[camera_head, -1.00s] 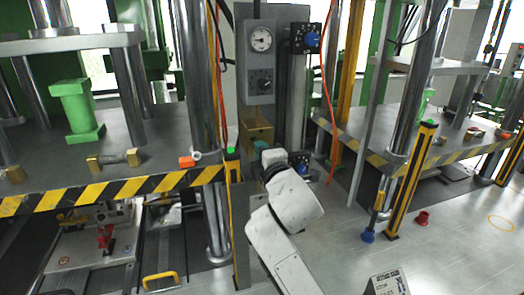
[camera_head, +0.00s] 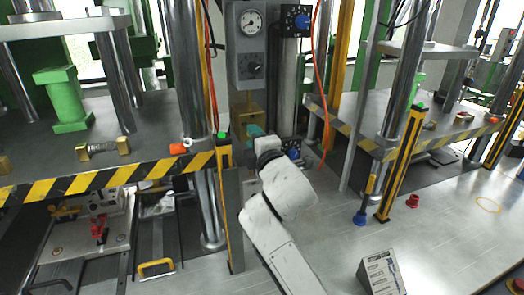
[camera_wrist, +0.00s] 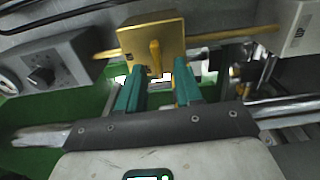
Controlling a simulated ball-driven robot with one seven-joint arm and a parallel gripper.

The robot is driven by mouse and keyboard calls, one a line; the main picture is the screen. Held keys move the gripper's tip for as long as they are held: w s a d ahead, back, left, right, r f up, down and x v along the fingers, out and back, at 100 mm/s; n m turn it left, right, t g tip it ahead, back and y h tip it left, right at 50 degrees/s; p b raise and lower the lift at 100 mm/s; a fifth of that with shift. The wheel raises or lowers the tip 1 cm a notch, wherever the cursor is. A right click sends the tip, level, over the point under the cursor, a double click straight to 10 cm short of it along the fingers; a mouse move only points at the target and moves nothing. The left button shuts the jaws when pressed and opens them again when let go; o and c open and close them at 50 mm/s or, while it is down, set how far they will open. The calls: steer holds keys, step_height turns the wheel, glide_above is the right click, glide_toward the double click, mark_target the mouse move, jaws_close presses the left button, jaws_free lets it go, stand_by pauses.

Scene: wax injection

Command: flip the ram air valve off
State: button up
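The ram air valve is a brass block (camera_wrist: 170,32) with a small brass lever (camera_wrist: 155,55) standing out from its face in the wrist view. In the head view the brass block (camera_head: 249,112) sits low on the column below the grey gauge box, with its lever hidden. My gripper (camera_wrist: 159,66) has two teal fingers apart, with their tips close to the block and the lever between them. Whether a finger touches the lever is unclear. In the head view my gripper (camera_head: 257,131) is just below the block, its fingers partly hidden by my wrist.
A grey box with gauge and knob (camera_head: 251,70) is above the valve. A blue-knobbed unit (camera_head: 296,20) and a red hose (camera_head: 318,80) are to the right. A yellow-black post (camera_head: 225,165) stands close left of my arm. Striped press tables stand on both sides.

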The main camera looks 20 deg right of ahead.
steer(key=s+b, duration=0.1)
steer(key=s, duration=0.8)
steer(key=shift+s, duration=0.35)
